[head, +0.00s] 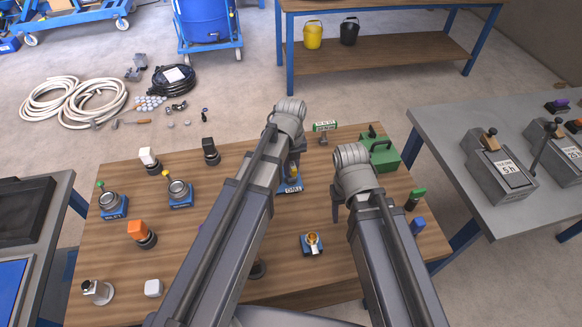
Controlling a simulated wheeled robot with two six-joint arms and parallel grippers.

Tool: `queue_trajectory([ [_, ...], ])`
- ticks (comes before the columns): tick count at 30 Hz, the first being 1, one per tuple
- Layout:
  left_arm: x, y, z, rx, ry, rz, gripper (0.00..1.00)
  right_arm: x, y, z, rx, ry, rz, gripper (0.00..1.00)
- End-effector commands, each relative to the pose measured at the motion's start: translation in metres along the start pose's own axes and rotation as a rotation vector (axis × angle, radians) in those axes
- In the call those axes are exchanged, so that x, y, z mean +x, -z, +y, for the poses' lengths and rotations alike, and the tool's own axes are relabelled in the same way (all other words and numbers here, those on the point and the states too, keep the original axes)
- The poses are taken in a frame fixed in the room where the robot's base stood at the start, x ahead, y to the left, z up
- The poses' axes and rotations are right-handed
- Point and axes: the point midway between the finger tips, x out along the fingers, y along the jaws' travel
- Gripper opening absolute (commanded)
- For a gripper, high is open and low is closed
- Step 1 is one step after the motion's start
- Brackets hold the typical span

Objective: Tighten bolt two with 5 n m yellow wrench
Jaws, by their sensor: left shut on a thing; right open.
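My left gripper (294,169) points down over a blue block with a white label (290,188), near the table's back middle. It is shut on what looks like the yellow wrench (297,182). Only a small yellow patch shows, and the arm hides the rest. I cannot tell whether the tool touches a bolt in the block. The label is too small to read surely. My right gripper (336,207) is open and empty above the table, right of the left gripper. A blue block with a gold round top (312,243) stands in front of it.
The wooden table (225,160) also holds a green box (379,151), blue blocks with round tops and levers (112,205) (180,195), an orange-topped piece (141,233), and white-topped and black-topped pieces at the back left. A grey table with boxes (500,168) is at right.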

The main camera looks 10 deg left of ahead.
Motion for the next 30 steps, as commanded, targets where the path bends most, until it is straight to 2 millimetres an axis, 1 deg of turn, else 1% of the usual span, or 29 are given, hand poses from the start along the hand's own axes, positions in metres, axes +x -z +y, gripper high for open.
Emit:
queue_trajectory([
  [3,0.000,0.000,0.000,-0.001,0.000,0.000,0.00,0.000,0.000,0.000,0.000,0.000,0.000,0.57],
  [4,0.000,0.000,0.000,-0.002,0.000,0.000,0.25,0.000,0.000,0.000,0.000,0.000,0.000,0.57],
  [12,0.000,0.000,0.000,-0.003,0.000,0.000,0.56,0.000,0.000,0.000,0.000,0.000,0.000,0.57],
  [13,0.000,0.000,0.000,-0.003,0.000,0.000,0.57,0.000,0.000,0.000,0.000,0.000,0.000,0.57],
  [22,-0.002,0.000,0.000,-0.003,0.000,0.000,0.57,-0.002,0.000,0.000,0.000,0.000,0.000,0.57],
  [26,-0.009,0.000,0.000,-0.003,0.000,0.000,0.57,-0.009,-0.001,0.001,0.000,0.000,0.000,0.57],
  [30,-0.021,0.000,0.000,-0.004,0.000,0.000,0.57,-0.021,-0.001,0.002,0.000,0.000,0.000,0.57],
])
